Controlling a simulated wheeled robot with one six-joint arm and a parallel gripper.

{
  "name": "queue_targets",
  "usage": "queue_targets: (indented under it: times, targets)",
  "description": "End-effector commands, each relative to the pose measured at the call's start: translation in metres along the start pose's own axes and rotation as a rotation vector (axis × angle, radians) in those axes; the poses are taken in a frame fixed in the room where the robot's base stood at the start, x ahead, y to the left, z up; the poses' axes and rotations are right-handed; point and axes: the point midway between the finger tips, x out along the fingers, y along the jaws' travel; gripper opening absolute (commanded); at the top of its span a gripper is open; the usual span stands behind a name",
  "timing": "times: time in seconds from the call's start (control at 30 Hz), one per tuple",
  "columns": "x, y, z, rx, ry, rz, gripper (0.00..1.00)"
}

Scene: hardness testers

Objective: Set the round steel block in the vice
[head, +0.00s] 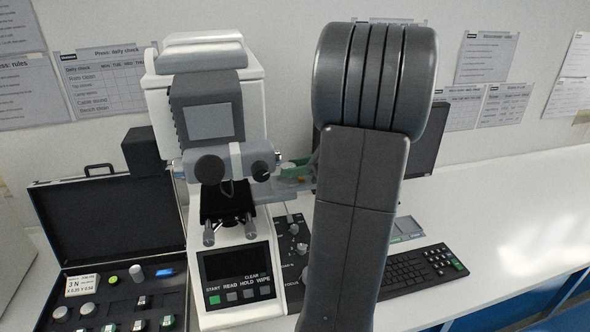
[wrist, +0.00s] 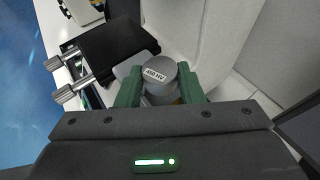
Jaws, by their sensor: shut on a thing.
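The round steel block (wrist: 160,78) is a grey cylinder with a white label on top, seen in the wrist view. My gripper (wrist: 159,86) is shut on it, with a green finger on each side. In the head view my arm hides most of the gripper; a green part (head: 296,168) shows right of the tester's head. The hardness tester (head: 205,110) has a black stage (head: 226,203) with two metal knobs. The stage (wrist: 108,48) is left of the held block in the wrist view, apart from it. I cannot make out the vice clearly.
An open black case (head: 105,220) with several small round and square pieces stands left of the tester. A control panel (head: 291,250), a keyboard (head: 415,268) and a monitor (head: 432,140) are to the right. The right of the white bench (head: 510,215) is clear.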

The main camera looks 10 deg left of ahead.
Motion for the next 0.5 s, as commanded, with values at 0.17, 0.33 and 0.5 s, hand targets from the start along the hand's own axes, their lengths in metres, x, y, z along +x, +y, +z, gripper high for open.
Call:
queue_targets:
  times: [0.17, 0.33, 0.5]
  targets:
    - [0.003, 0.0001, -0.0072, -0.002, 0.0, 0.0, 0.01]
    - [0.0029, 0.0001, -0.0071, -0.002, 0.0, 0.0, 0.01]
    - [0.0049, 0.0, -0.0119, 0.0, 0.0, 0.0, 0.01]
